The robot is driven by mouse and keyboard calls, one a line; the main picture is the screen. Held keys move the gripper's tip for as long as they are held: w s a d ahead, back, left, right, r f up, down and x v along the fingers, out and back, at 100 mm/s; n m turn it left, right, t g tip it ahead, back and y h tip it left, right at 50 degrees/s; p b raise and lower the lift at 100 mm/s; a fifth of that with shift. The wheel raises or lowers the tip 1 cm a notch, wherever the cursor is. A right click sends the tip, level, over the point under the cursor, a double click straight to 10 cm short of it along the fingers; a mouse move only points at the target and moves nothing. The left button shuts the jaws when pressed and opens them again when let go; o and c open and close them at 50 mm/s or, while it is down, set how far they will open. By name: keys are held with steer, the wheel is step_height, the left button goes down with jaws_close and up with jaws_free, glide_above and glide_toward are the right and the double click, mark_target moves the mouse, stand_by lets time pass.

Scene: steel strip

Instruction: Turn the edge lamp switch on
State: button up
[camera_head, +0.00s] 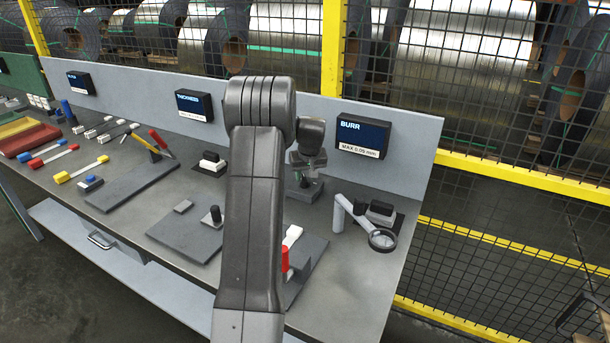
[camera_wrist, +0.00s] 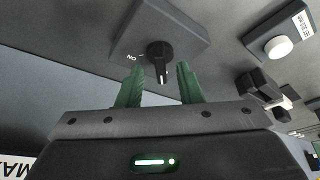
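In the wrist view a black rotary switch knob (camera_wrist: 160,52) sits on a grey square plate (camera_wrist: 190,35). Its pale-tipped pointer faces toward my gripper, and an upside-down "ON" label is to the left of the knob. My gripper (camera_wrist: 160,72) has two green fingers, spread apart with one on each side of the pointer end. A gap shows on both sides, so the fingers do not appear to grip it. In the head view my gripper (camera_head: 304,168) points down over a small grey block (camera_head: 308,190) near the back panel; my arm hides part of this spot.
A magnifier on a white arm (camera_head: 381,239) stands to the right, below the BURR display (camera_head: 362,136). A white round button (camera_wrist: 279,46) is right in the wrist view. The bench's front right is clear.

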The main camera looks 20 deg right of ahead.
steer(key=shift+x, duration=0.75)
steer(key=shift+c, duration=0.4)
jaws_close()
